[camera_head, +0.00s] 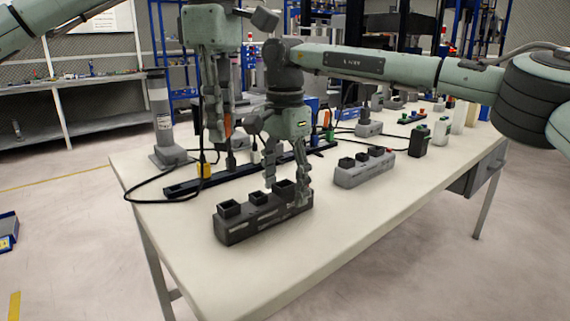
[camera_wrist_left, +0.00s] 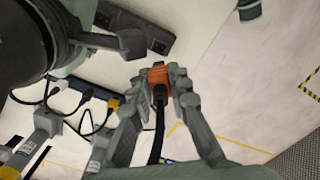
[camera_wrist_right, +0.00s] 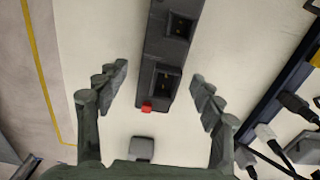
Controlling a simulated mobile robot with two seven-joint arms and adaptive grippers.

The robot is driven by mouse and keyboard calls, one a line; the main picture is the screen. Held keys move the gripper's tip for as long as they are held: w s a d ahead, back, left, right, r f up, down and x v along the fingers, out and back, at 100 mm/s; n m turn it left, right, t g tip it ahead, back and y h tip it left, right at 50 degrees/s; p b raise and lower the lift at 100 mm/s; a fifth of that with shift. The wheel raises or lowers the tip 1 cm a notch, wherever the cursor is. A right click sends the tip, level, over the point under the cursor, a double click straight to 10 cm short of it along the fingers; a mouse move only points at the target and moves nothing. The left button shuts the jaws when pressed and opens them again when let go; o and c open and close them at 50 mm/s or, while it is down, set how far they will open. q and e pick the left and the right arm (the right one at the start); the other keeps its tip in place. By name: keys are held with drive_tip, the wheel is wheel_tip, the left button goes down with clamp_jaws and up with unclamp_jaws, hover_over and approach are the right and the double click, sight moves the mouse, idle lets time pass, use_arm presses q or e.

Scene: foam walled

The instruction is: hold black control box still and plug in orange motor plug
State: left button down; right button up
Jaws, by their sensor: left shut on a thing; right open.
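The black control box (camera_head: 236,229) stands on the table in the head view, with open square sockets along its top. In the right wrist view the box (camera_wrist_right: 154,48) shows two sockets and a red button (camera_wrist_right: 146,107). My right gripper (camera_head: 287,192) is open at the box's right end, its fingers on either side of it; in its wrist view both look apart from the box. My left gripper (camera_head: 221,133) is shut on the orange motor plug (camera_wrist_left: 158,75), above the table and behind the box. The plug's black cable hangs between the fingers.
A grey box with black sockets (camera_head: 362,173) stands to the right of the black box. Behind it lies a dark rail (camera_head: 182,189) with a yellow plug (camera_head: 204,170) and other plugs with cables. A grey post (camera_head: 160,120) stands at the left. The table's front is clear.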

drive_tip(key=shift+f, duration=0.4)
